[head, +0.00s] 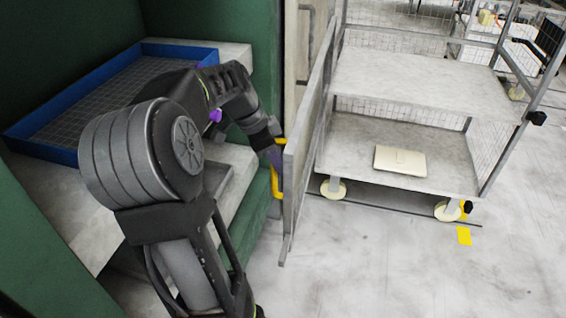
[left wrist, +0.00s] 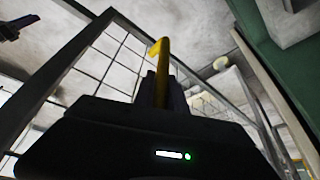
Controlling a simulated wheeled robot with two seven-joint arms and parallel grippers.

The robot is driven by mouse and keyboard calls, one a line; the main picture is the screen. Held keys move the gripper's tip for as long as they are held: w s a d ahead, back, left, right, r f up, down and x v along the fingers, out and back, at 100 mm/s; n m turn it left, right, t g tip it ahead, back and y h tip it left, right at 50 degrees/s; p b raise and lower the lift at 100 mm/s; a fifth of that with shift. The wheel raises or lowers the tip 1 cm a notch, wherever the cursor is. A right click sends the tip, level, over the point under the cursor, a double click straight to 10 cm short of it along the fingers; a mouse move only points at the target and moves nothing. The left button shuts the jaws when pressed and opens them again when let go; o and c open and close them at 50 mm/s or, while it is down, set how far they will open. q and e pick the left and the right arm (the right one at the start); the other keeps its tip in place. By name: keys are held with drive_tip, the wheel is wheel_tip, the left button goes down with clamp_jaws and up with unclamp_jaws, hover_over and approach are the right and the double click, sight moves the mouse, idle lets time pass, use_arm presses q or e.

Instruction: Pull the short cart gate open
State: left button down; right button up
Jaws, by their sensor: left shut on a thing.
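The cart gate (head: 308,128) is a pale panel seen nearly edge-on in the head view, swung out from the cart's left side toward me. Its yellow handle (head: 277,184) is on the gate's left face. My left gripper (head: 276,162) is shut on this handle, and its fingers are partly hidden by the arm and the gate's edge. In the left wrist view the yellow handle (left wrist: 161,62) stands upright between the fingers.
The cart (head: 420,75) has mesh sides, two shelves and wheels. A cream flat part (head: 400,161) lies on its lower shelf. A green press with a blue-rimmed tray (head: 45,115) stands close on the left. Bare floor (head: 390,270) is clear at the front right.

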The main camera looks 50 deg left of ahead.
use_arm(q)
drive_tip(key=c, duration=1.4)
unclamp_jaws()
drive_tip(key=shift+s+d, duration=0.1)
drive_tip(key=shift+o, duration=0.2)
drive_tip(key=shift+r, duration=0.1)
drive_tip(key=v, duration=0.7)
drive_tip(key=shift+s+r+b, duration=0.15)
drive_tip(key=shift+r+b, duration=0.1)
drive_tip(key=shift+b, duration=0.1)
